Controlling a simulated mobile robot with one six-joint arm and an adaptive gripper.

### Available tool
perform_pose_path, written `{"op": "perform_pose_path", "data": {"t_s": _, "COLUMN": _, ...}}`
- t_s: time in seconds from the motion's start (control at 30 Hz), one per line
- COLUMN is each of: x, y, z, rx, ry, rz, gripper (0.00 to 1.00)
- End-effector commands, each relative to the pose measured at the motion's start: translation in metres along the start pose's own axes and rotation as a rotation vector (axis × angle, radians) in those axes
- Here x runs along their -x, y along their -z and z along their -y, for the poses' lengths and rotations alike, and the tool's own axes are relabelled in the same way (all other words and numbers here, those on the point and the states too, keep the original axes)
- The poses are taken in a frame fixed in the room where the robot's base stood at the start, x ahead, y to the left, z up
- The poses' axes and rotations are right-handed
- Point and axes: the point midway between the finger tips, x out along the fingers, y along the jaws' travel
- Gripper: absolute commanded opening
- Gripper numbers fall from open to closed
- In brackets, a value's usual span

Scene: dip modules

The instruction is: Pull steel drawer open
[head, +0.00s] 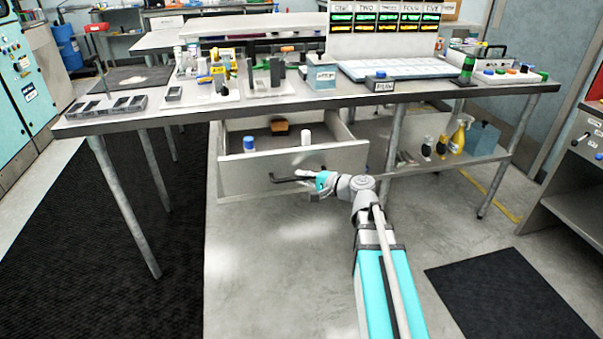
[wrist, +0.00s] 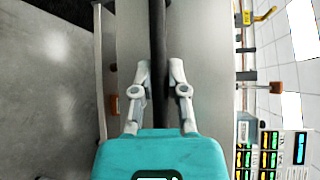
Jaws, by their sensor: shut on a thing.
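The steel drawer (head: 240,176) under the workbench stands open in the head view, pulled out toward me. Its dark bar handle (head: 290,179) runs across the front face. My gripper (head: 312,178) is at the right part of the handle, shut on it. In the wrist view the two fingers (wrist: 160,75) sit on both sides of the dark handle (wrist: 158,30), with the drawer's pale front (wrist: 205,40) behind. Inside the drawer are a brown block (head: 279,127), a white cylinder (head: 306,138) and a small blue-topped item (head: 249,144).
The workbench top (head: 270,103) above carries trays, small parts and a labelled board (head: 385,30). Bottles, including a yellow spray bottle (head: 460,135), stand on the lower shelf at right. Bench legs (head: 125,205) flank the drawer. The floor (head: 270,260) before the drawer is clear.

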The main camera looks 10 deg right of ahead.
Motion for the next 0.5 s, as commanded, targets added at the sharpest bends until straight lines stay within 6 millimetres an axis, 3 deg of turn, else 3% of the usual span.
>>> {"op": "perform_pose_path", "data": {"t_s": 0.43, "x": 0.0027, "y": -0.002, "z": -0.001, "rx": 0.001, "ry": -0.001, "rz": 0.001, "gripper": 0.0}}
{"op": "perform_pose_path", "data": {"t_s": 0.47, "x": 0.0027, "y": -0.002, "z": -0.001, "rx": 0.001, "ry": -0.001, "rz": 0.001, "gripper": 0.24}}
{"op": "perform_pose_path", "data": {"t_s": 0.5, "x": 0.0027, "y": -0.0019, "z": -0.0009, "rx": 0.001, "ry": -0.001, "rz": 0.001, "gripper": 0.31}}
